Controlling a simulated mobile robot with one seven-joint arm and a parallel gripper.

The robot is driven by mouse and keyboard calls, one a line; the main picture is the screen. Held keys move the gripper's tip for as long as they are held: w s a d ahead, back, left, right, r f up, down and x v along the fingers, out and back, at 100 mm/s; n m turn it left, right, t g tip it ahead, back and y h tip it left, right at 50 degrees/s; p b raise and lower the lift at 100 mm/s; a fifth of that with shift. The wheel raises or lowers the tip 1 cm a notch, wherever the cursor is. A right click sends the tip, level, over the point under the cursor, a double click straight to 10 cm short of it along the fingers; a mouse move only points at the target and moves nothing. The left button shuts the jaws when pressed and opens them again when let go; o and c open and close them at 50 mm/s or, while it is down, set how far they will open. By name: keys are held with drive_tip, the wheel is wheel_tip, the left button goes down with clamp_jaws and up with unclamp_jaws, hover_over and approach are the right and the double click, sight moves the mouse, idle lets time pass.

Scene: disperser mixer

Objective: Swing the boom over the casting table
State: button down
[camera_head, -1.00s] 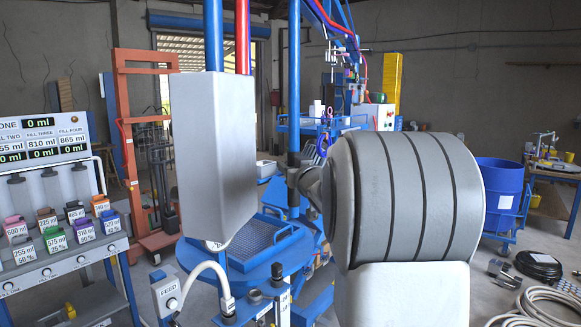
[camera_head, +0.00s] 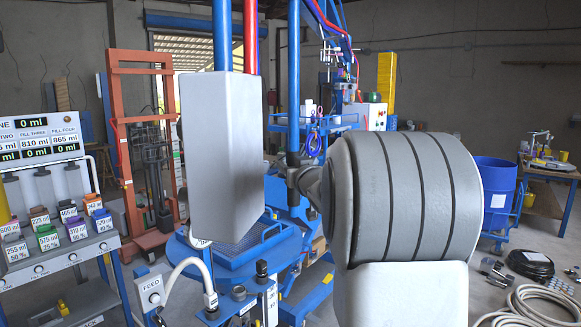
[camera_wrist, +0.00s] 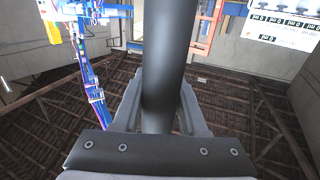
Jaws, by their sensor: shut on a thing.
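My gripper (camera_wrist: 158,105) is shut around a dark round bar (camera_wrist: 170,50) in the wrist view. In the head view the grip is partly hidden by my arm, at the dark sleeve (camera_head: 292,176) low on an upright blue pole (camera_head: 293,85). Overhead blue beams with red hoses (camera_head: 325,15) run at the top; how they join the pole is not shown. A large grey box (camera_head: 222,155) hangs below a blue and a red pipe (camera_head: 250,35). Behind and below it is a blue table with a grated top (camera_head: 240,252); whether this is the casting table I cannot tell.
A dosing console (camera_head: 60,235) with coloured bottles stands at left, with an orange lift frame (camera_head: 122,140) behind it. A FEED box (camera_head: 151,290) with a white hose is at front.

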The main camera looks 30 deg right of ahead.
drive_tip(key=shift+a+f, duration=0.3)
drive_tip(key=shift+f, duration=0.05)
drive_tip(key=shift+w, duration=0.1)
drive_tip(key=c, duration=0.8)
unclamp_jaws()
drive_tip(key=shift+a, duration=0.15)
drive_tip(key=shift+o, duration=1.4)
drive_tip(key=shift+s+a+r, duration=0.15)
drive_tip(key=shift+s+r, duration=0.05)
drive_tip(key=shift+o, duration=0.4)
drive_tip(key=shift+d+r, duration=0.1)
drive_tip(key=shift+d, duration=0.15)
drive_tip(key=b+v, duration=0.1)
drive_tip(key=v, duration=1.1)
